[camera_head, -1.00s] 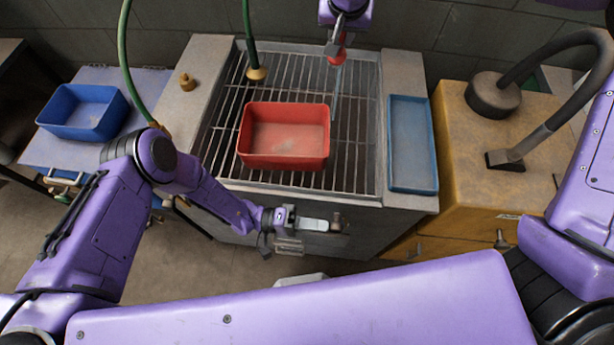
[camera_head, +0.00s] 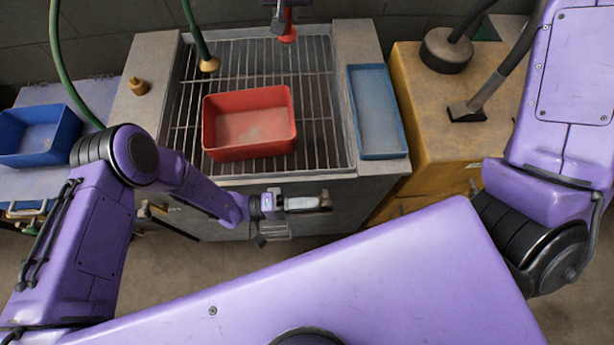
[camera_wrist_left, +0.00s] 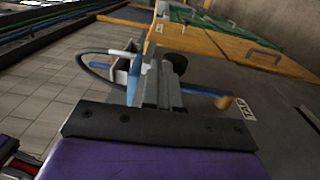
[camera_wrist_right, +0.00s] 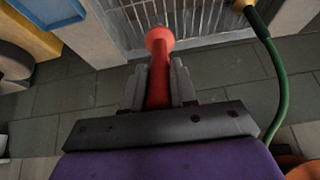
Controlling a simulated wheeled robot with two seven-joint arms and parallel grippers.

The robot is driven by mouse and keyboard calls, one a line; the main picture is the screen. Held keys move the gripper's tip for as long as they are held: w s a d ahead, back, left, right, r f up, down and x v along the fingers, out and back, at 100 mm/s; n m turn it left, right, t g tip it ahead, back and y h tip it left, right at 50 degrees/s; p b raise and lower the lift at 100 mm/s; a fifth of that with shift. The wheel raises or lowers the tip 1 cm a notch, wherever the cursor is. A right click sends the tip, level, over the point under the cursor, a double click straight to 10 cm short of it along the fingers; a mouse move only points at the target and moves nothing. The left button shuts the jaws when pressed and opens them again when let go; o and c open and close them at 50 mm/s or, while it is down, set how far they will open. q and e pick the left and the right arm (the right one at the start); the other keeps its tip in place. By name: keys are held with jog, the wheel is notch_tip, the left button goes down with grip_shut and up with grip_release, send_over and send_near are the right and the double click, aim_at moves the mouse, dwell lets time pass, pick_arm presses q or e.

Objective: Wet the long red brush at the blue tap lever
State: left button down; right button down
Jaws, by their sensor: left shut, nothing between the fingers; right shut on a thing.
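The long red brush (camera_head: 288,34) is at the top of the head view, over the far part of the sink grate. My right gripper (camera_head: 284,16) is shut on it. In the right wrist view the red handle (camera_wrist_right: 158,85) lies between the fingers, its round red end pointing away; bristles cannot be made out. My left gripper (camera_head: 285,205) is shut and empty at the sink's front face. In the left wrist view its fingers (camera_wrist_left: 160,82) are beside the blue tap lever (camera_wrist_left: 203,91), which has a tan knob and a TAP label. Contact cannot be told.
A red bin (camera_head: 248,125) sits on the sink grate (camera_head: 312,120). A green hose with a brass nozzle (camera_head: 209,64) hangs over the grate. A blue tray (camera_head: 378,112) lies at the sink's right, near a yellow cabinet (camera_head: 432,130). A blue bin (camera_head: 38,136) stands at left.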

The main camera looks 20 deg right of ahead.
pick_arm(q)
jog(key=w+a+r, duration=0.2)
jog(key=a, duration=0.7)
jog(key=shift+w, duration=0.3)
pick_arm(e)
jog(key=shift+s+a, duration=0.2)
jog(key=shift+s, duration=0.5)
pick_arm(q)
jog(key=shift+r+p, duration=0.6)
pick_arm(e)
jog(key=s+a, duration=0.1)
jog(key=s, duration=0.5)
jog(key=shift+s+a, duration=0.15)
jog(key=shift+s, duration=0.1)
jog(key=shift+r, duration=0.1)
